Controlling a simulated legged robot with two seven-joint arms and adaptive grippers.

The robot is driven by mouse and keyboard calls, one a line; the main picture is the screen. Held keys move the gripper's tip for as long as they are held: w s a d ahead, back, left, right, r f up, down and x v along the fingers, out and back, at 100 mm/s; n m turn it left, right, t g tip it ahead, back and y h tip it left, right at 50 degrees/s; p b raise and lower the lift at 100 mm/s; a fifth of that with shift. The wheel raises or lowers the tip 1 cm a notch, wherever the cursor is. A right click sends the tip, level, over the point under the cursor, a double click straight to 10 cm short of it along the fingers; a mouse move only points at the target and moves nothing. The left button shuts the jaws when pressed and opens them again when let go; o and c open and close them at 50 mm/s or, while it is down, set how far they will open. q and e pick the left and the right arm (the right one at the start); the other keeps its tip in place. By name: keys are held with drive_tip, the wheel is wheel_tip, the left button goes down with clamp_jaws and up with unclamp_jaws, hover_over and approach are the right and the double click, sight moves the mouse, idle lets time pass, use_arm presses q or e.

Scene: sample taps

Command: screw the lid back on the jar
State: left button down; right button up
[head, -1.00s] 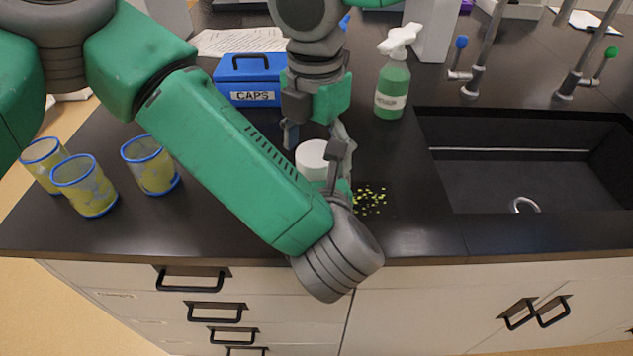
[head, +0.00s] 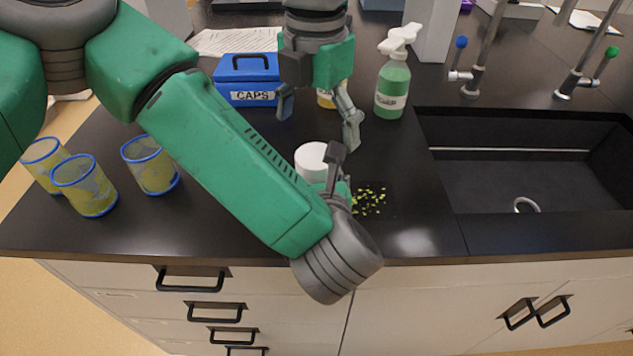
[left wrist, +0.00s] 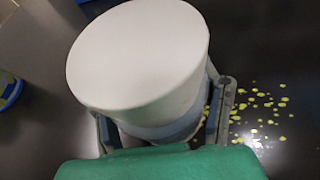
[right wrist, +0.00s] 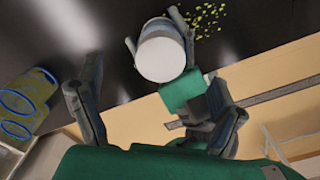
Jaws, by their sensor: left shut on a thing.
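The jar stands on the dark counter with the wide white lid (head: 311,158) on its top. In the left wrist view the lid (left wrist: 140,50) looks level on the jar (left wrist: 170,132), but I cannot tell how tight it is. My left gripper (head: 328,178) is shut around the jar's body below the lid; my forearm hides much of the jar. My right gripper (head: 318,117) is open and empty, above and behind the lid and apart from it. The right wrist view shows the lid (right wrist: 160,59) beyond its spread fingers.
Yellow-green bits (head: 370,200) lie right of the jar. Several blue-rimmed cups (head: 150,165) stand left. A sink (head: 520,180) is at right.

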use_arm(q)
drive_tip(key=shift+w+d+r, duration=0.1)
drive_tip(key=shift+w+r, duration=0.05)
drive_tip(key=shift+r, duration=0.2)
use_arm(e)
drive_tip(key=shift+s+a+f, duration=0.1)
drive_tip(key=shift+s, duration=0.25)
use_arm(q)
drive_tip(key=shift+f, duration=0.1)
use_arm(e)
wheel_tip(320, 180, up, 12)
drive_tip(key=shift+w, duration=0.25)
use_arm(q)
drive_tip(key=shift+c, duration=2.1)
unclamp_jaws()
drive_tip(key=v, duration=1.2)
drive_tip(key=shift+f, duration=0.1)
